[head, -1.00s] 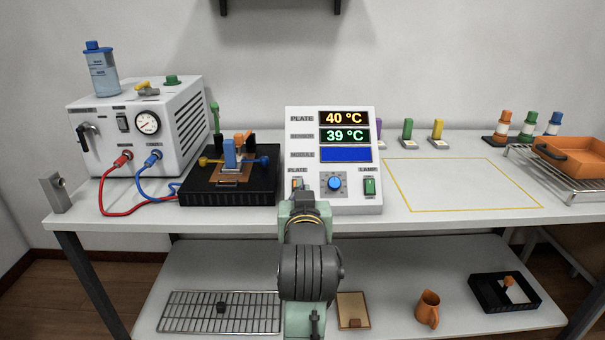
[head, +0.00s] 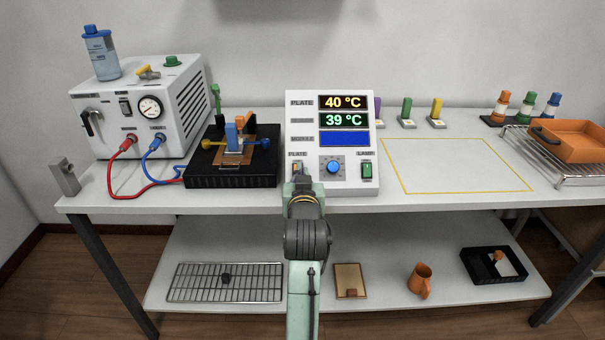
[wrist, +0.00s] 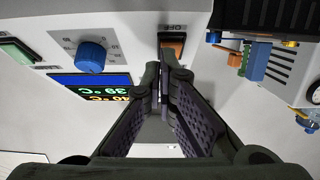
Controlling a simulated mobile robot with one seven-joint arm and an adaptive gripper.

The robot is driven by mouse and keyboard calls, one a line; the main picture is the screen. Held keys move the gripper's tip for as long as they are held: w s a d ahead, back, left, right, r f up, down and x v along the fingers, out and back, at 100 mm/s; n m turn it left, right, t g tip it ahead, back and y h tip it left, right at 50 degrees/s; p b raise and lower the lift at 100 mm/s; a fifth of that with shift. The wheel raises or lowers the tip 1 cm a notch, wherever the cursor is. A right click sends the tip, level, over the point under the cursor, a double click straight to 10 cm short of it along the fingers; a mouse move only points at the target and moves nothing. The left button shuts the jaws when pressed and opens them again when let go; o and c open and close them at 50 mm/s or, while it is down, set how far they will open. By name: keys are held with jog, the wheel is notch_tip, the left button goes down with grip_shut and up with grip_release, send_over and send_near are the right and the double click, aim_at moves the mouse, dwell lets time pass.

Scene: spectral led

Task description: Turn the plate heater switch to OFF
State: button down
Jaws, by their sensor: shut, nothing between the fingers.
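The white control box (head: 360,180) stands on the bench with PLATE and LAMP switches and a blue knob (head: 333,167) between them. The plate heater switch (head: 296,170) is at its lower left, partly hidden by my gripper. In the wrist view the switch shows as an orange rocker (wrist: 172,46) in a dark frame, with an upside-down OFF label beside it. My gripper (wrist: 160,78) is shut and empty, its fingertips close to the rocker. I cannot tell whether they touch it. In the head view my gripper (head: 301,180) is in front of the box's lower left.
A black plate unit (head: 230,181) stands left of the box, with a white pump-like unit (head: 120,135) beyond it. The green lamp switch (head: 367,170) is to the right. A yellow-outlined area (head: 455,165) of the bench is clear.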

jog(key=f+t+b, duration=0.1)
jog(key=f+b, duration=0.1)
jog(key=b, duration=0.2)
jog(key=shift+w, duration=0.1)
jog(key=shift+f+b, duration=0.15)
jog(key=shift+b, duration=0.5)
jog(key=shift+t+b, duration=0.8)
jog(key=shift+b, duration=0.25)
